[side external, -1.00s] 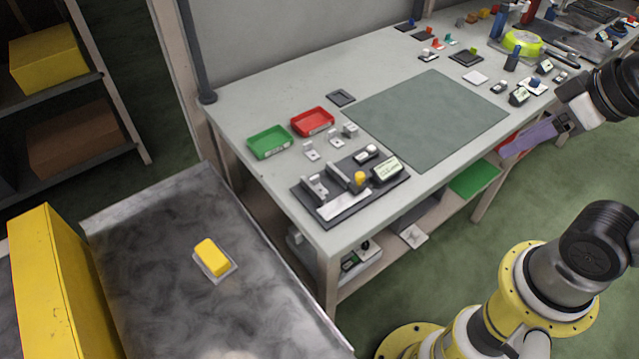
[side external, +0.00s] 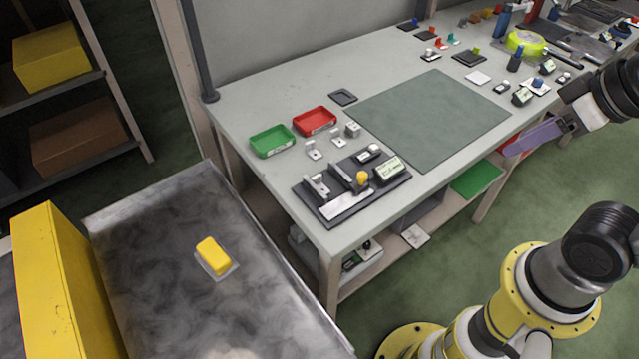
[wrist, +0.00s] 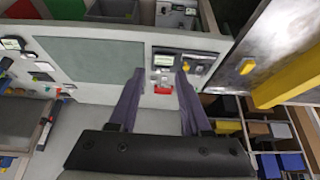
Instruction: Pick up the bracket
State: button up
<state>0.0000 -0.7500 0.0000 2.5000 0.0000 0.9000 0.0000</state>
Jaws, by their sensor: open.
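Several small light-grey bracket-like pieces stand on the workbench in the side external view: one bracket (side external: 313,151) and another bracket (side external: 338,139) are in front of the red tray. A similar grey piece (side external: 318,186) sits on the dark fixture plate (side external: 378,198). I cannot tell which one the task names. My gripper (side external: 535,138) is at the right, above the bench's front edge and far from these pieces. In the wrist view my gripper (wrist: 160,72) has its two purple fingers wide apart with nothing between them; the small pieces there are too small to tell apart.
A green tray (side external: 271,141) and a red tray (side external: 315,121) lie near the bench's left end. A grey-green mat (side external: 430,120) is bare. A yellow block (side external: 211,253) lies on the metal conveyor (side external: 150,240) beside a yellow housing (side external: 60,285). Tools and small parts crowd the bench's far end.

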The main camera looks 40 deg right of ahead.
dwell(0.3)
notch_tip(320, 180, up, 4)
jog(key=w+a+m+y, duration=0.1)
jog(key=w+a+m, duration=0.15)
jog(key=m, duration=0.35)
jog(key=m+g+y, duration=0.3)
jog(key=m+g, duration=0.3)
jog(key=m, duration=0.6)
send_over(319, 175)
jog(key=d, duration=0.2)
notch_tip(319, 175, down, 21)
jog(key=shift+r, duration=0.2)
jog(key=shift+x, duration=2.85)
jog(key=shift+w+d, duration=0.1)
jog(key=shift+d, duration=0.05)
